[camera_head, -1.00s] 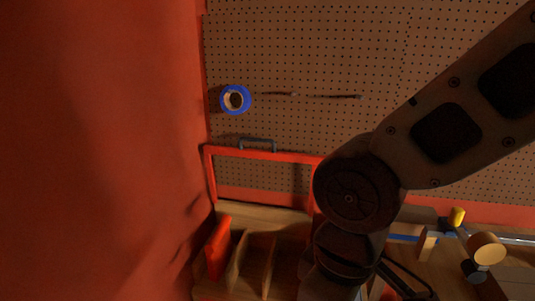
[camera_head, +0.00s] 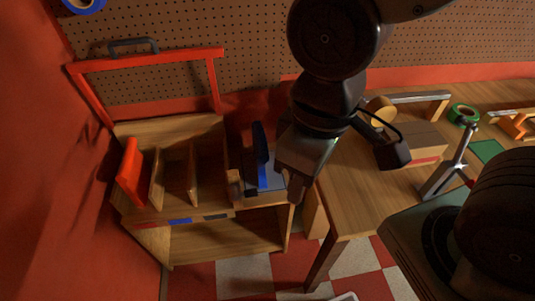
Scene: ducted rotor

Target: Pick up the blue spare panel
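The blue spare panel (camera_head: 260,143) appears as a narrow dark blue upright piece at the right end of the wooden rack, seen nearly edge-on. A brighter blue strip (camera_head: 262,177) shows just below it; I cannot tell if they are one piece. My gripper (camera_head: 296,186) points down, just right of the panel in the picture. Its fingers are dark and small here, so their opening is unclear. I cannot tell whether it touches the panel.
The wooden rack (camera_head: 205,128) holds a red-orange panel (camera_head: 130,172) and wooden dividers (camera_head: 193,172). A red frame (camera_head: 150,60) stands behind it. A wooden workbench (camera_head: 350,195) is at right, with a green tape roll (camera_head: 463,114) and a clamp-like tool (camera_head: 455,165). Checkered floor shows below.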

